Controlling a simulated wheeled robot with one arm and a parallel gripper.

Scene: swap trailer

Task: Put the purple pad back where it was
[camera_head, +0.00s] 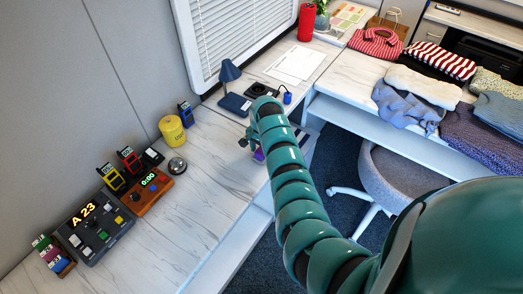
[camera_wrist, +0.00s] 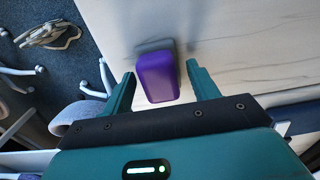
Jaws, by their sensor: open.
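The purple pad (camera_wrist: 157,82) is a rounded block seen between the two teal fingers of my gripper (camera_wrist: 160,71) in the wrist view. The fingers are open, with a gap on each side of the pad. A dark grey shape, perhaps a shadow, shows just beyond the pad. In the head view a small bit of the purple pad (camera_head: 259,155) shows under my gripper (camera_head: 247,139), near the front edge of the desk (camera_head: 215,160). My arm hides much of that spot, and I cannot tell whether the pad touches the desk.
A blue lamp (camera_head: 229,80), a dark round pad (camera_head: 258,90) and a blue cup (camera_head: 287,97) stand beyond my gripper. A yellow can (camera_head: 172,131), a bell (camera_head: 177,166) and several devices stand at left. A chair (camera_head: 395,185) is at right. The desk's middle is mostly clear.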

